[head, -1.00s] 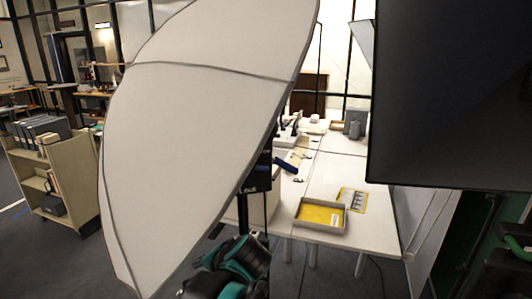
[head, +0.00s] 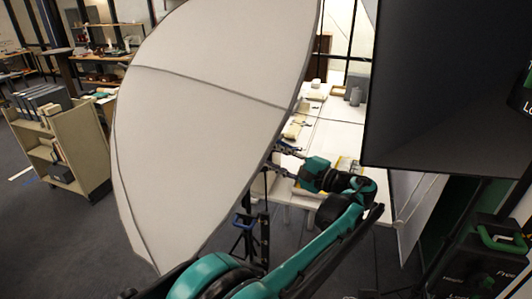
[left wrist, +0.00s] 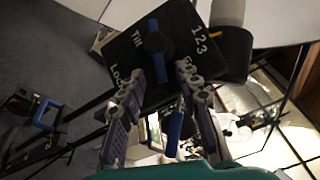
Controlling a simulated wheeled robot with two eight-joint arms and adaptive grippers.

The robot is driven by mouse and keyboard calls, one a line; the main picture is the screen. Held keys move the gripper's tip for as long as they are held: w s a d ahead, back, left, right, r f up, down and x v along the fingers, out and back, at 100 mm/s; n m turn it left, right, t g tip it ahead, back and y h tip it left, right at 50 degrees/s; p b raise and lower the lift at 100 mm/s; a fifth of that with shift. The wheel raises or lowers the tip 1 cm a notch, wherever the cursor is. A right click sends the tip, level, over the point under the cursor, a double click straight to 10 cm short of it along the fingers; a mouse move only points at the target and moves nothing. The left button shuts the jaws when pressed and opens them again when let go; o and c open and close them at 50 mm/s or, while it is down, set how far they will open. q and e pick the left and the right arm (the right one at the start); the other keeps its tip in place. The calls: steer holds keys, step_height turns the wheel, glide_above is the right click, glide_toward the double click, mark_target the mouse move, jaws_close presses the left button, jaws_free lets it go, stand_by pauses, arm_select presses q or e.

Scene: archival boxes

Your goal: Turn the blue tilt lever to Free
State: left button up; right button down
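In the left wrist view a black box marked "Tilt" and "1 2 3" carries the blue tilt lever (left wrist: 155,65) on a round black hub. A partly covered word starting "Lo" is at its left; a finger hides the lettering at lower right. My left gripper (left wrist: 163,82) is open, its two fingers either side of the lever's lower end. I cannot tell whether they touch it. In the head view my left gripper (head: 283,159) is at the right edge of the large white panel, and the lever is hard to make out. My right gripper is not in view.
The white panel (head: 200,110) fills the middle left. A dark panel (head: 430,90) hangs at right, above a black box (head: 480,265) with a green handle and "Free" lettering. Another blue handle (head: 243,220) is low on the stand. A white table (head: 335,130) and a cart (head: 65,155) stand beyond.

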mark_target(264, 153)
arm_select(q)
steer(key=shift+x, duration=1.55)
jaws_close()
steer(key=r+n+h+p, duration=0.1)
steer(key=n+p, duration=0.1)
steer(key=shift+r+g+h+p, duration=0.1)
steer(key=shift+g+h+p, duration=0.25)
steer(key=shift+g+h, duration=0.05)
jaws_free()
